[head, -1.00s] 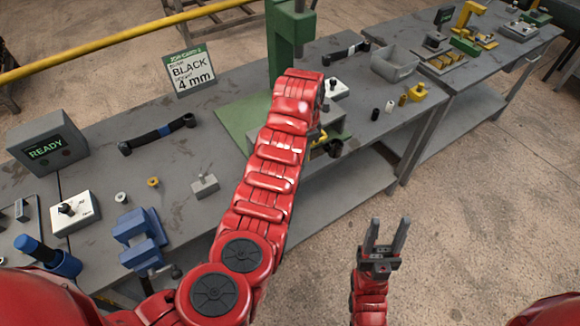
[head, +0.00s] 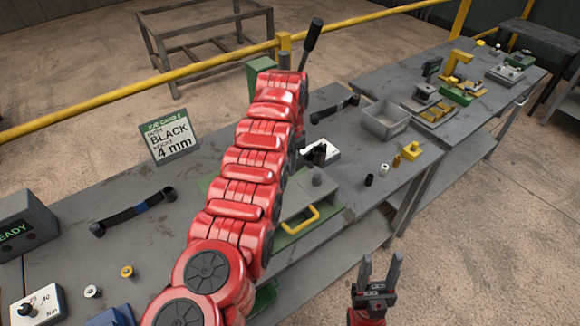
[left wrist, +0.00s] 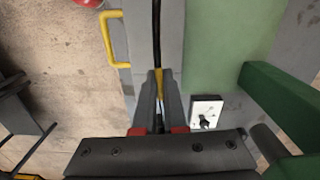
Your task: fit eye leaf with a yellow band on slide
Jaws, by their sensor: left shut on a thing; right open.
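My left gripper (left wrist: 158,90) is shut on the leaf with a yellow band (left wrist: 157,40). In the left wrist view the dark, narrow leaf runs away from the fingers, its yellow band at the fingertips. It lies over the grey slide (left wrist: 138,35), which has a yellow handle; whether they touch I cannot tell. In the head view the slide's yellow handle (head: 301,222) shows just right of my left arm, which hides the left gripper and leaf. My right gripper (head: 380,272) is open and empty, off the bench's front edge.
A green press part (left wrist: 265,95) stands close right of my left gripper, with a white switch box (left wrist: 206,113). Another leaf (head: 135,212) lies left, and one (head: 335,108) lies behind. A grey bin (head: 385,120) and small parts stand right. A card (head: 170,140) reads BLACK 4 mm.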

